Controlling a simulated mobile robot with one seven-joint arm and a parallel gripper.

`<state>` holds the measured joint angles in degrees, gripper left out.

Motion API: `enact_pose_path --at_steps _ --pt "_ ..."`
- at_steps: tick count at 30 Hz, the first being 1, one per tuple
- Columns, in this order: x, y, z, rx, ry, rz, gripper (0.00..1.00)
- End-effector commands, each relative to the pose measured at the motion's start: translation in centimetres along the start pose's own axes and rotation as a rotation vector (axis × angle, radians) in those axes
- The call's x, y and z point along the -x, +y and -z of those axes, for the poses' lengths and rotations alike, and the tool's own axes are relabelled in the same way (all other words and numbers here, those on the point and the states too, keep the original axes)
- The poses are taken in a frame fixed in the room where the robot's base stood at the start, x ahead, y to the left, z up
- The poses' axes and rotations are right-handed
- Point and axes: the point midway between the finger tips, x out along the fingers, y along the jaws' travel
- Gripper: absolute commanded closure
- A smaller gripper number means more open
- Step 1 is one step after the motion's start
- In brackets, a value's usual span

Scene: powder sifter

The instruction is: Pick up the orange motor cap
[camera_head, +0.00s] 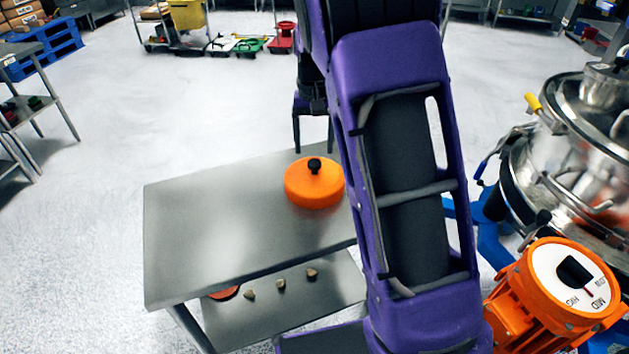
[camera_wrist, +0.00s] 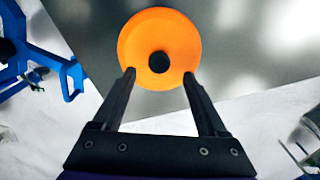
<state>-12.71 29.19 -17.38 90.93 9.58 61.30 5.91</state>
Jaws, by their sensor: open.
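The orange motor cap (camera_head: 313,187) is a round disc with a black knob on top. It sits flat on the steel table (camera_head: 200,230), near the table's right side. In the wrist view the cap (camera_wrist: 178,40) lies ahead of my gripper (camera_wrist: 159,76), with its black knob (camera_wrist: 159,62) between the lines of the two fingers. The fingers are apart and empty, and their tips overlap the cap's near edge in the picture. I cannot tell the height gap to the cap.
An orange motor (camera_head: 560,295) with a white dial face and a steel sifter (camera_head: 570,150) stand at the right. Blue frame parts (camera_head: 490,240) are below the sifter. The table's lower shelf (camera_head: 300,310) holds small brown pieces. The tabletop left of the cap is clear.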

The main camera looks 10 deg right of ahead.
Motion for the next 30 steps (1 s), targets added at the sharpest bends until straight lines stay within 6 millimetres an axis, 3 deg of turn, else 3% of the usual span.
enact_pose_path --at_steps 7,17,27,30 --pt "-3.8 0.1 -0.3 0.002 -0.002 -0.001 0.24" --pt "-4.5 0.1 -0.2 0.000 0.000 0.000 0.24" --pt "-4.5 0.1 -0.2 0.000 0.000 0.000 0.86" --pt "-4.5 0.1 -0.2 0.000 0.000 0.000 1.00"
